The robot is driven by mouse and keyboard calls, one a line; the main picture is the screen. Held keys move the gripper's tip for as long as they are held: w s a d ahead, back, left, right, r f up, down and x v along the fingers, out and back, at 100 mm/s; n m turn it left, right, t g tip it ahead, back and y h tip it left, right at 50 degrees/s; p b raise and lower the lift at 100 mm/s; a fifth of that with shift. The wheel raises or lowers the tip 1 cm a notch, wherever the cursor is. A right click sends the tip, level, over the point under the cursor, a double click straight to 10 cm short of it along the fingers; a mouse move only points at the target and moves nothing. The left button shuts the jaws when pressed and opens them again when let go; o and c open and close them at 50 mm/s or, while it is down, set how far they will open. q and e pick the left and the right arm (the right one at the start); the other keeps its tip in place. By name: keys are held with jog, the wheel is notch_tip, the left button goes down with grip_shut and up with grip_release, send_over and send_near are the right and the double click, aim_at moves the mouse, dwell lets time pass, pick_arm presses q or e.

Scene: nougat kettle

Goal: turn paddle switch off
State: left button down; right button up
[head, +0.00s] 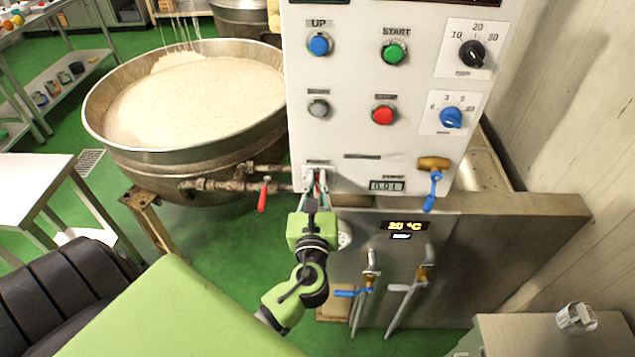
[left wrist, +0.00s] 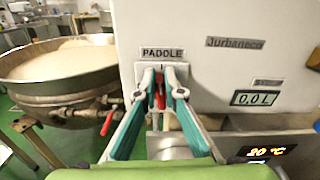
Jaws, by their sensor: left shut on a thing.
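The paddle switch (left wrist: 160,93) is a small red lever under the black-on-grey PADDLE label (left wrist: 163,53), on the lower left of the white control panel (head: 345,148). My left gripper (left wrist: 160,76) has its teal-sided fingers on either side of the lever and is shut on it. In the head view my left gripper (head: 317,184) is at the panel's lower left corner, and the fingers mostly hide the switch. Whether the lever stands in its on or off position I cannot tell. My right gripper is not in view.
A large steel kettle (head: 110,137) with pale mass stands left of the panel. A red-handled valve (head: 263,197) sits on the pipe near my left gripper. Above are buttons and knobs; a blue-handled tap (head: 433,185) is at right. More valves (head: 369,272) stand below.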

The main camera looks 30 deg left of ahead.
pick_arm(q)
jog(key=n+b, duration=0.3)
jog(key=n, duration=0.2)
jog(key=a+f+n+b, duration=0.1)
jog(key=n+b, duration=0.2)
jog(key=n, duration=0.3)
jog(key=s+f+n+b, duration=0.1)
jog(key=n+b, duration=0.3)
jog(key=n, duration=0.1)
jog(key=shift+s+a+f+n, duration=0.1)
jog(key=shift+a+f+n, duration=0.2)
jog(key=shift+a, duration=0.1)
jog(key=shift+n, duration=0.3)
jog(key=c, duration=2.1)
grip_release()
jog(key=shift+c, duration=0.2)
notch_tip(320, 180, up, 10)
jog(key=shift+r, duration=0.1)
